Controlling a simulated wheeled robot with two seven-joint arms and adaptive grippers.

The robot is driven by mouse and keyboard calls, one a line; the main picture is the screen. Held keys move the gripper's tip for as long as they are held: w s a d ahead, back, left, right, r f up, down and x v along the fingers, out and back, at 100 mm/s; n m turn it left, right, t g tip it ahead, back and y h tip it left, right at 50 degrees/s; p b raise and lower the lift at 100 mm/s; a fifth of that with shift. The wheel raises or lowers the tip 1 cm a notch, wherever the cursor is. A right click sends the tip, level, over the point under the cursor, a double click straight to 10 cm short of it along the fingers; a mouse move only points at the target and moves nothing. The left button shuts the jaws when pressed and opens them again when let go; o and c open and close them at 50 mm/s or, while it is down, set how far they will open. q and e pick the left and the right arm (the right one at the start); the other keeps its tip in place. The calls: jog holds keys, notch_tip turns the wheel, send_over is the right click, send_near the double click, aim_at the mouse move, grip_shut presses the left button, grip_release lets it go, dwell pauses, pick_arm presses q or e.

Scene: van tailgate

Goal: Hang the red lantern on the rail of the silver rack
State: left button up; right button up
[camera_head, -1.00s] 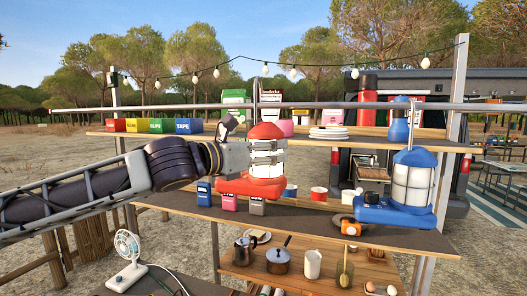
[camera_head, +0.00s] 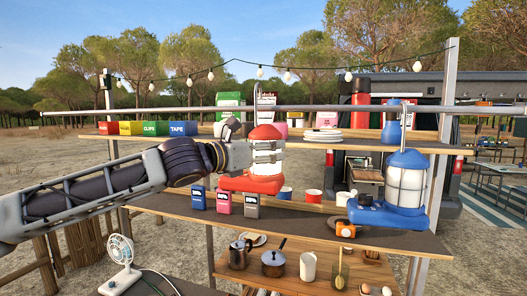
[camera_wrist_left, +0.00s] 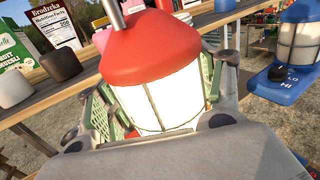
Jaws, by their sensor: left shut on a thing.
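The red lantern (camera_head: 250,183) has a red cap, a pale caged globe and a red base. My left gripper (camera_head: 250,157) is shut around its globe and holds it upright in front of the silver rack (camera_head: 449,90). In the left wrist view, the lantern's red cap (camera_wrist_left: 150,45) and globe sit between my green-padded fingers (camera_wrist_left: 160,100). A thin hook rises from the cap to just above the level of the long silver rail (camera_head: 330,107). I cannot tell whether the hook touches the rail. My right gripper is not in view.
A blue lantern (camera_head: 406,185) is at the right, near the rail. Shelves behind carry coloured boxes (camera_head: 183,128), plates (camera_head: 322,135), small packets (camera_head: 223,202) and cups (camera_head: 314,196). A fan (camera_head: 121,255) stands lower left. String lights (camera_head: 287,75) hang above.

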pick_arm(q)
jog(key=shift+w+d, duration=0.1)
jog(key=shift+w, duration=0.15)
jog(key=shift+f+b, duration=0.7)
jog(key=shift+f, duration=1.3)
jog(key=o, duration=1.6)
jog(key=shift+f, duration=0.2)
jog(key=shift+s+r, duration=0.1)
jog(key=shift+s, duration=0.05)
